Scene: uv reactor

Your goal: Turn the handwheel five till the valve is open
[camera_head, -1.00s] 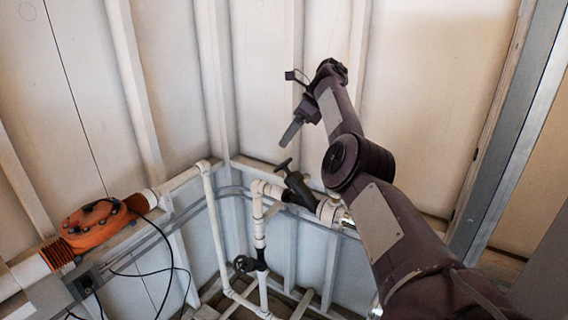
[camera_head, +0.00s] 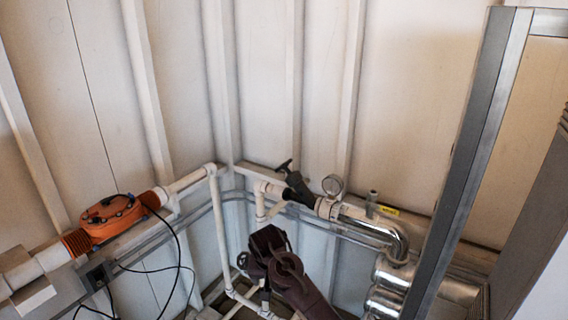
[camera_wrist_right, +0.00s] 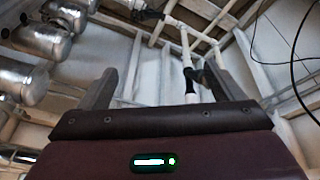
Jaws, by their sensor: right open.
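A dark valve with a small handwheel (camera_head: 285,165) sits on the upper white pipe, right of the corner, in the head view. A lower dark valve (camera_wrist_right: 191,76) on a thin upright white pipe shows in the right wrist view, between and beyond my fingers, nearer the right finger. In the head view my right arm's end hides most of that lower valve. I cannot tell which handwheel is number five. My right gripper (camera_wrist_right: 160,72) is open, with nothing between its fingers. Its fingers are hidden in the head view. My left gripper is out of view.
An orange pipe unit (camera_head: 112,218) with black cables is at left. A grey metal post (camera_head: 470,160) rises at right. White pipes and wall studs crowd the corner.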

